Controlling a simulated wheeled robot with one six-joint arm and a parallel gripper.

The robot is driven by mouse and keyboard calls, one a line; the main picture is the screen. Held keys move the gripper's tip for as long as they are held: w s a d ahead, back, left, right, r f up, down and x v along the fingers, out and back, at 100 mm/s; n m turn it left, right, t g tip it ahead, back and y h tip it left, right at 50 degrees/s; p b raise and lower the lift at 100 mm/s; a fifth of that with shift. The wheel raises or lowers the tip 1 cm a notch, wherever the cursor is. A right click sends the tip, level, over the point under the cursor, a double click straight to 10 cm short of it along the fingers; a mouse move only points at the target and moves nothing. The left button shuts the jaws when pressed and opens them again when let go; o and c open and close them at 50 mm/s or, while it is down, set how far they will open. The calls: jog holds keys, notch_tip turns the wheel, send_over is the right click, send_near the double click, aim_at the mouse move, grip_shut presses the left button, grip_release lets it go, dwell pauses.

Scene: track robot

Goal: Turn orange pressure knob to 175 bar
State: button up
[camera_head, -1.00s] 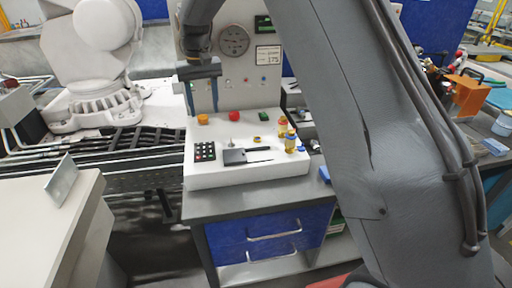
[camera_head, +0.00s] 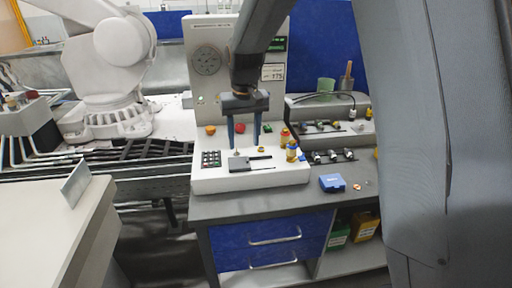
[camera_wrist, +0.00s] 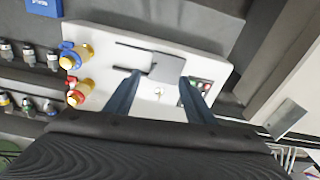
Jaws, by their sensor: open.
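The orange knob (camera_head: 210,130) sits at the left of the white console (camera_head: 200,185), in the head view. I do not make it out in the wrist view. My gripper (camera_head: 244,143) is open and empty, pointing down over the console, to the right of the orange knob and apart from it. In the wrist view its two fingers (camera_wrist: 160,80) are spread over the console top. A round gauge (camera_head: 207,61) is on the upright panel, and a label reading 175 (camera_head: 273,73) is to its right. The gauge reading is too small to tell.
A red button (camera_head: 240,128) and a green one (camera_head: 267,128) are right of the orange knob. A keypad (camera_head: 211,159) and brass fittings with red and blue collars (camera_head: 291,151) stand on the console. A blue box (camera_head: 332,183) lies on the bench to the right.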

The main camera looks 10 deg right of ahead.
jog(key=shift+s+d+f, duration=0.1)
jog(key=shift+s+d, duration=0.35)
jog(key=shift+s, duration=0.25)
jog(key=shift+s+d+f, duration=0.1)
jog(key=shift+s+d, duration=0.35)
jog(key=shift+s, duration=0.25)
jog(key=shift+s+d+f, duration=0.1)
jog(key=shift+s+d, duration=0.35)
jog(key=shift+s, duration=0.25)
jog(key=s+d+f, duration=0.2)
jog(key=s+d, duration=0.1)
jog(key=s, duration=0.6)
jog(key=s+d+f, duration=0.2)
jog(key=s+d, duration=0.1)
jog(key=s, duration=0.7)
jog(key=shift+s+d+f+m, duration=0.15)
jog(key=shift+d+f+m, duration=0.2)
jog(key=shift+m, duration=0.05)
jog(key=shift+c, duration=0.2)
